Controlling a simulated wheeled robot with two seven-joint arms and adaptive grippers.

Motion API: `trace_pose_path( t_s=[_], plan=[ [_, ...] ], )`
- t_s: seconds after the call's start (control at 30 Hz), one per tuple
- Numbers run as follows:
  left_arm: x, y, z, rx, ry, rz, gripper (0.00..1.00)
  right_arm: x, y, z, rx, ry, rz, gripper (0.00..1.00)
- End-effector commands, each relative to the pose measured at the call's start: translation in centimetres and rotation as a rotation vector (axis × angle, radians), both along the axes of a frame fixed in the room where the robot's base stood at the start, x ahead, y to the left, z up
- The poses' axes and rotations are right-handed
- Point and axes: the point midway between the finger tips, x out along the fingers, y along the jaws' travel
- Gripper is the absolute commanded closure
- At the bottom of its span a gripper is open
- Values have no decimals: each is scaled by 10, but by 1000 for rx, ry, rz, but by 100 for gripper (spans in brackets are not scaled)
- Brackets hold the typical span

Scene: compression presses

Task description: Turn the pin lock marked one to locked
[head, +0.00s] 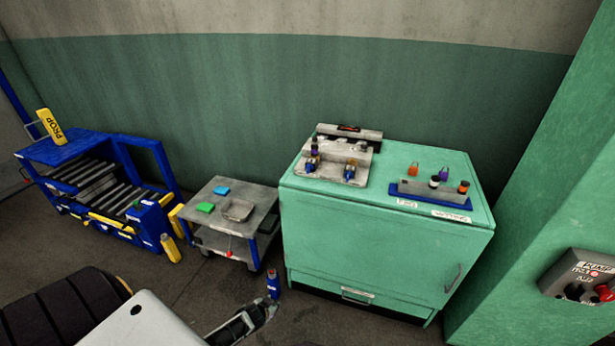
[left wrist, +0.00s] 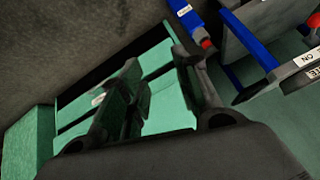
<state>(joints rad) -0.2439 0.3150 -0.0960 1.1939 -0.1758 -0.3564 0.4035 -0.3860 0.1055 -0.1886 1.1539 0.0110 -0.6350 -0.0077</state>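A metal fixture (head: 337,165) stands on the left of the mint-green cabinet's top. It carries two small blue and brass pin locks, a left one (head: 312,162) and a right one (head: 350,169). Their markings and lock positions are too small to read. My left gripper (head: 262,314) is low in front of the cabinet, well below and apart from the fixture. In the left wrist view its fingers (left wrist: 158,88) are spread with nothing held between them, and the mint-green cabinet shows behind. My right gripper is not in view.
The cabinet (head: 375,250) has a blue tray (head: 433,199) with several coloured pieces on top. A grey cart (head: 233,217) and a blue roller stand (head: 65,153) stand to the left. A blue bottle-like object (head: 273,284) is near my left gripper. A pump control box (head: 583,278) is at right.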

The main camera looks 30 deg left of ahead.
Motion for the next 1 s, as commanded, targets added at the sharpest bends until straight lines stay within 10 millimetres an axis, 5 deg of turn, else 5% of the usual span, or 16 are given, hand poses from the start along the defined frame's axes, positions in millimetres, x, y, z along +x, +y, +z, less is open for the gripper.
trace_pose_path(
  t_s=[0.2,0.5,1.0],
  plan=[
    [70,23,61,18,-158,34,68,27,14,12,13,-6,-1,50],
    [143,40,164,27,-377,70,68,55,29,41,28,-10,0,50],
    [202,28,357,1,-756,83,68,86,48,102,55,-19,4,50]
  ],
)
